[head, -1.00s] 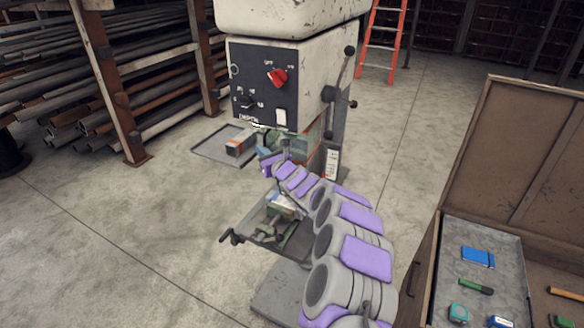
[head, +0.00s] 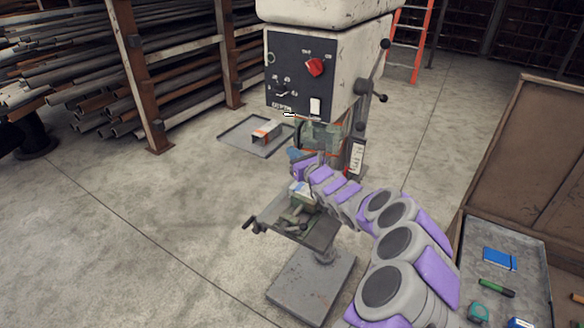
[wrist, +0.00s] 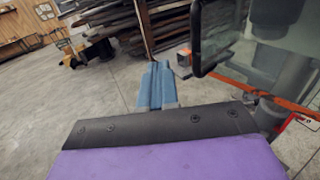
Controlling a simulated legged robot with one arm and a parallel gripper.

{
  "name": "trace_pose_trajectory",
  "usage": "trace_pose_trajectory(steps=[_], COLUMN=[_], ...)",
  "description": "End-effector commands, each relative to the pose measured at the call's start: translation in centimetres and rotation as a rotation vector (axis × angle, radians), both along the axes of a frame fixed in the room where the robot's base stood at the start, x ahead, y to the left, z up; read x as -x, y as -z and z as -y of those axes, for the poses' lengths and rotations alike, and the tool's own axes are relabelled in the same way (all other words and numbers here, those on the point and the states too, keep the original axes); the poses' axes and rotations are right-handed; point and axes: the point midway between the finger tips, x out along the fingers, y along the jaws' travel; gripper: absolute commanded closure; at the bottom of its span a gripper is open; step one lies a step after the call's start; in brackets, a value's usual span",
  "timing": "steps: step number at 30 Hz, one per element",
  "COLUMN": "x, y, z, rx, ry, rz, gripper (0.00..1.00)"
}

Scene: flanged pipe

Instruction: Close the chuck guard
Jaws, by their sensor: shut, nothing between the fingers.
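The chuck guard (head: 322,136) is a clear, greenish panel below the drill press head. My arm partly hides it, and I cannot tell how far it stands open. In the wrist view the guard (wrist: 238,52) is large at upper right, with a dark rounded frame and an orange strip below it. My gripper (head: 294,155) has blue fingers, is shut and empty, and sits at the guard's lower left. In the wrist view the shut gripper (wrist: 157,70) lies left of the guard's frame edge; I cannot tell if they touch.
The drill press head (head: 318,72) has a red switch and a lever at right. Its work table (head: 322,232) holds a vise below my arm. A grey tray (head: 232,137) with a box stands behind. Floor at left is clear.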

Motion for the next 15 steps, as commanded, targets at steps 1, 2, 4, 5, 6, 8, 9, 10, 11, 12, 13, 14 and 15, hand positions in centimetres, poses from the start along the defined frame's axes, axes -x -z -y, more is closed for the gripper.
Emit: trace_pose_trajectory(steps=[1,2,4,5,6,8,9,10,11,12,13,14,15], x=[0.6,0.9,1.6,2.0,2.3,3.0,3.4,3.7,4.0,4.4,4.7,5.0,5.2], y=[-0.2,-0.2,-0.3,-0.2,0.1,0.3,0.3,0.3,0.2,0.2,0.2,0.2,0.2], z=[0.2,0.3,0.0,-0.2,-0.1,-0.4,-0.5,-0.5,-0.6,-0.7,-0.7,-0.7,-0.4], rx=[-0.006,-0.007,-0.004,-0.004,0.000,0.003,0.005,0.008,0.008,0.009,0.009,0.009,0.008], ry=[0.001,0.002,0.000,-0.001,0.002,-0.001,-0.001,-0.002,-0.002,-0.003,-0.004,-0.004,-0.002], rz=[0.000,-0.001,0.001,0.000,-0.004,-0.006,-0.006,-0.004,-0.003,-0.002,-0.004,-0.003,-0.003], gripper=[1.00,1.00,1.00,1.00,1.00,1.00,1.00,1.00,1.00,1.00,1.00,1.00,1.00])
